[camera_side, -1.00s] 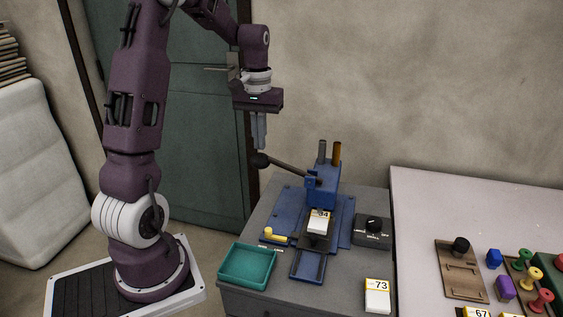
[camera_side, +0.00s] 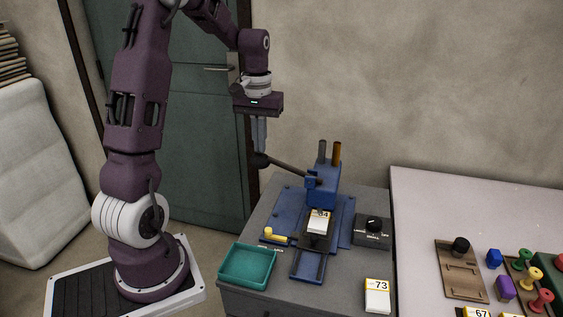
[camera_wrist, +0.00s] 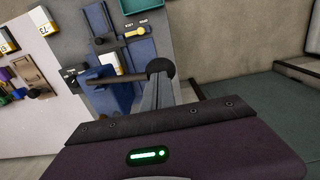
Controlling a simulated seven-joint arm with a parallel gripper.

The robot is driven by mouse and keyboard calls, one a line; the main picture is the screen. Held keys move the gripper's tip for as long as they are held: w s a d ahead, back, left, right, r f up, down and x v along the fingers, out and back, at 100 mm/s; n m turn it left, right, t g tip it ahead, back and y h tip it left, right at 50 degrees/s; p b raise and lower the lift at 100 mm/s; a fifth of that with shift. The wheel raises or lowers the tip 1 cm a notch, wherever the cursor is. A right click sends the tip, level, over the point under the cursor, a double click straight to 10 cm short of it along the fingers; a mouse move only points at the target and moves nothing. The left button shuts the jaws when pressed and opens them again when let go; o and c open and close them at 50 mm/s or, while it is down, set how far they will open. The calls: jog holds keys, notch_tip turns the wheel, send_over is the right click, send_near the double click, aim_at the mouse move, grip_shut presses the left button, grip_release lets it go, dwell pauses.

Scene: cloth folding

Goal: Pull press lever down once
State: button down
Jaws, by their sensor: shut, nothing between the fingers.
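The blue press (camera_side: 322,186) stands on a grey cabinet. Its lever (camera_side: 288,167) sticks out to the left, sloping slightly up to a dark ball knob (camera_side: 261,160). My gripper (camera_side: 260,147) points down with its fingers together, its tips at the knob. In the wrist view the fingers (camera_wrist: 157,94) reach toward the knob (camera_wrist: 160,67), and the lever rod (camera_wrist: 103,75) runs left from it. Whether the tips touch the knob I cannot tell.
A teal tray (camera_side: 247,264) sits left of the press on the cabinet. A dark dial box (camera_side: 373,230) and a card marked 73 (camera_side: 377,296) are to the right. A pale table (camera_side: 480,210) holds coloured knobs and a wooden board. A green door (camera_side: 200,150) stands behind.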

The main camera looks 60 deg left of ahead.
notch_tip(320, 180, down, 6)
jog(key=shift+f, duration=0.2)
dwell(0.9)
jog(key=shift+r, duration=3.65)
jog(key=shift+d, duration=0.1)
jog(key=s+d+r+m+t, duration=0.25)
jog(key=d+r, duration=0.45)
jog(key=d, duration=0.5)
jog(key=s+d+m+t, duration=0.3)
jog(key=s+d+m, duration=0.3)
jog(key=s+d, duration=0.6)
jog(key=shift+s+d+r, duration=0.2)
jog(key=shift+s+r, duration=0.25)
jog(key=shift+s, duration=0.45)
jog(key=shift+m, duration=0.25)
